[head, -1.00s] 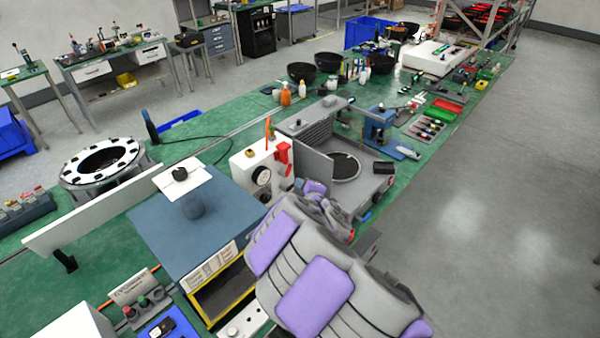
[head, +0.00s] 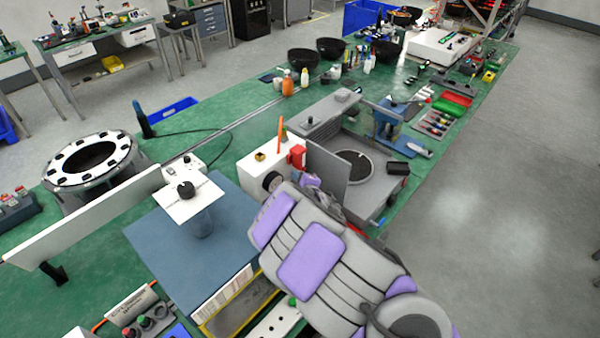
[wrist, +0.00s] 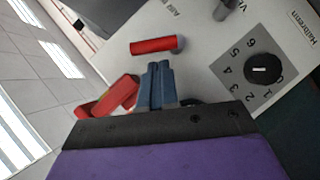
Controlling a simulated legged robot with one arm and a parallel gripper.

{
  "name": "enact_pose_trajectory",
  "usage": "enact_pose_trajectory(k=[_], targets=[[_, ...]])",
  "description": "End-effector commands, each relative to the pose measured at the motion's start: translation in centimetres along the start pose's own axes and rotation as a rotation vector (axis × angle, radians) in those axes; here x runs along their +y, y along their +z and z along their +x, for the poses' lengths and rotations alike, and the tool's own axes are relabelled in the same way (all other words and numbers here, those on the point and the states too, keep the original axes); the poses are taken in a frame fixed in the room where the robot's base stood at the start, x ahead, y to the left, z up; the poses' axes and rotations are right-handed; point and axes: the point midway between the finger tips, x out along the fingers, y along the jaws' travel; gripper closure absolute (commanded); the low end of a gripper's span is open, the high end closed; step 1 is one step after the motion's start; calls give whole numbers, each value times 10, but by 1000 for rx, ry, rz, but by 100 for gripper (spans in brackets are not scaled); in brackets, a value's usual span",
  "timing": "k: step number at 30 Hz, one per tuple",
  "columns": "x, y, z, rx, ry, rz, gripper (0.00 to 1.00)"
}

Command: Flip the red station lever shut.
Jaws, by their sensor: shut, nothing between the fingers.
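A white station box (head: 254,172) stands on the green bench in the head view, with a red part (head: 297,156) on its right side and an upright orange bar (head: 281,130) near it. In the wrist view, a red cylindrical handle (wrist: 153,46) sticks out from the pale panel (wrist: 205,70), and a red bracket-like piece (wrist: 108,101) lies left of my fingers. I cannot tell which red piece is the lever. My gripper (wrist: 158,72) is shut and empty, its tips just below the handle and beside the bracket. In the head view my arm hides most of it.
A black numbered dial (wrist: 263,69) sits on the panel right of my fingers. A grey upright plate (head: 327,174) and a grey machine with a round plate (head: 352,166) stand right of the box. A blue-grey platform (head: 165,245) lies to the left.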

Motion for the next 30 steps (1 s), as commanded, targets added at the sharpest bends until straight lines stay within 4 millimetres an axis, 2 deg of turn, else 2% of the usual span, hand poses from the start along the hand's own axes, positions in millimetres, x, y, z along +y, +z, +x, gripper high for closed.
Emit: enact_pose_trajectory(k=[9,20,30], targets=[[5,14,-7,5,5,10,100],[2,3,0,-2,-23,35,100],[5,8,2,6,-51,78,100]])
